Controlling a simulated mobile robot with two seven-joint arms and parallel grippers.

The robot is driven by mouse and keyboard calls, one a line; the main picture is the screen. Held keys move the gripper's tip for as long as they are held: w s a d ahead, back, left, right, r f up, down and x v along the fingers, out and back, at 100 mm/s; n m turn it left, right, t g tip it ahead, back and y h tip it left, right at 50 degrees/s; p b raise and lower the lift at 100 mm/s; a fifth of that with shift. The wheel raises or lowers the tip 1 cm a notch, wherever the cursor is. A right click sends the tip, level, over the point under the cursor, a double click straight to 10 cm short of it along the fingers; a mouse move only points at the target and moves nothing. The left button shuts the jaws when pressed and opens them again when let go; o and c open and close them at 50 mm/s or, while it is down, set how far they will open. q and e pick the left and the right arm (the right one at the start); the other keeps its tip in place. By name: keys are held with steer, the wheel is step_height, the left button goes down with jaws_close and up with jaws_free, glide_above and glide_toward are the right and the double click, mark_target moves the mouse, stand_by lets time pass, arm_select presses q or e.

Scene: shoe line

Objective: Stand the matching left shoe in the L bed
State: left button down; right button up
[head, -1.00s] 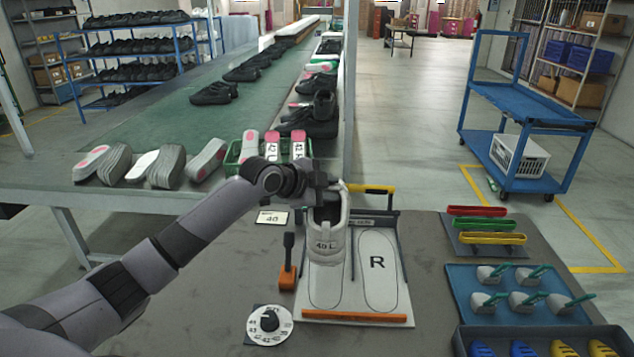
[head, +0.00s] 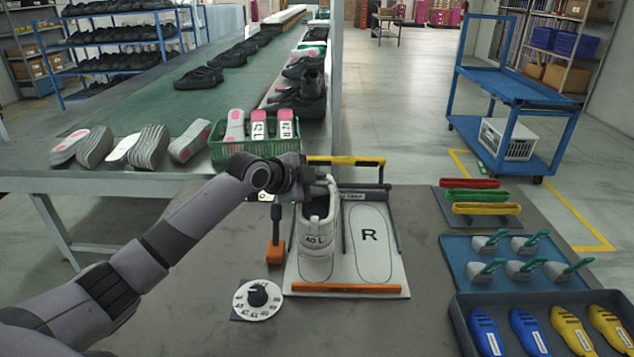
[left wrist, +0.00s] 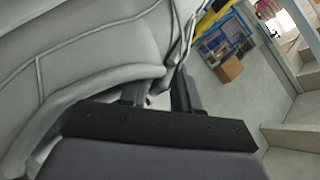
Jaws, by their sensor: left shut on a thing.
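A light grey shoe marked "40 L" (head: 317,240) is upright over the left half of the white fixture board (head: 405,275), heel toward me. Its outline there, the L bed, is mostly hidden; part shows below the heel. I cannot tell whether the sole touches the board. The right outline, marked R (head: 370,236), is empty. My left gripper (head: 316,183) is shut on the shoe's upper edge at the far side of its opening. The left wrist view shows the shoe's grey side (left wrist: 80,50) close up against the fingers (left wrist: 160,92). My right gripper is out of view.
An orange-based lever (head: 275,252) and a dial (head: 257,298) stand left of the board. A yellow-black bar (head: 345,161) crosses behind it, an orange strip (head: 345,288) in front. Trays with tools (head: 525,268) and shoe forms (head: 525,330) lie right. A green crate (head: 225,152) stands behind.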

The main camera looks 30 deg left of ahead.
arm_select(q)
steer(key=shift+f+b, duration=0.95)
steer(key=shift+f, duration=1.25)
steer(key=c, duration=0.7)
jaws_free()
steer(key=shift+c, duration=0.2)
steer(key=shift+f, duration=0.1)
